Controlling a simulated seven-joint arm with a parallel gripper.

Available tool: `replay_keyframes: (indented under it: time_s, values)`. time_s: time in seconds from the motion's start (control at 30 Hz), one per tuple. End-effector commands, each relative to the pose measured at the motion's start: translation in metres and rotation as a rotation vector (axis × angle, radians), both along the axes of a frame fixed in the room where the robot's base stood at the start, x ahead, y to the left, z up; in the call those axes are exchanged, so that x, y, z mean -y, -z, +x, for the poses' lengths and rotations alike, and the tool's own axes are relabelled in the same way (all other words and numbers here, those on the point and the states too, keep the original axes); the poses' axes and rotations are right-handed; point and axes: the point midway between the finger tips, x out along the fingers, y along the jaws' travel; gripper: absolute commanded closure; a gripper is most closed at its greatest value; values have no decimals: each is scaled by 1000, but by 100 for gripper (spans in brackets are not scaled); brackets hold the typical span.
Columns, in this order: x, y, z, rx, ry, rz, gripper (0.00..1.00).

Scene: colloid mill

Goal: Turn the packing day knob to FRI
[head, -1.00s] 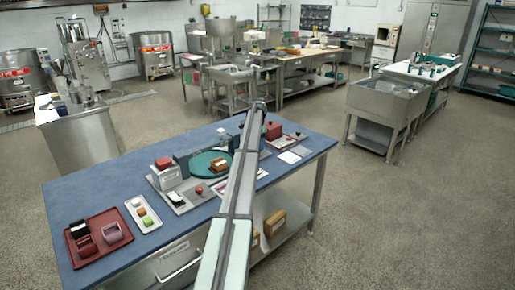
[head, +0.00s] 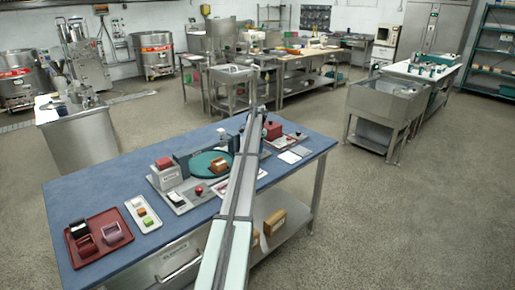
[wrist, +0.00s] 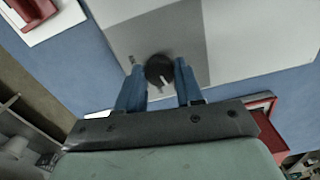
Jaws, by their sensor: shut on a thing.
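The packing day knob (wrist: 158,66) is a small round black knob with a white pointer line. In the wrist view it sits on a two-tone pale and grey panel (wrist: 130,42). The pointer line slants toward the lower right of that picture. My gripper (wrist: 160,74) has its two blue fingers on either side of the knob, shut on it. No day lettering, FRI included, is legible around the knob. In the head view my arm runs up the middle, and the knob and fingertips cannot be made out behind it.
The panel stands on a blue-topped table (head: 105,185). A dark red tray (head: 118,246), a white tray (head: 158,225) and a green round plate (head: 197,163) lie left of my arm. A dark red box (head: 273,130) stands just right of it.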

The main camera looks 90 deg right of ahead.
Motion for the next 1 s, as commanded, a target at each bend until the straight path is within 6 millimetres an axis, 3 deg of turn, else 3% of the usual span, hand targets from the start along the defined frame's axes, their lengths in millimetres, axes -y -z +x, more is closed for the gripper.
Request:
replay_keyframes:
  time_s: [0.2, 0.57, 1.0]
  values:
    - [0, 0, 0, 1, 0, -1, 95]
    - [0, 0, 0, 1, -87, -1, 95]
    - [0, 0, 0, 1, -407, -1, 95]
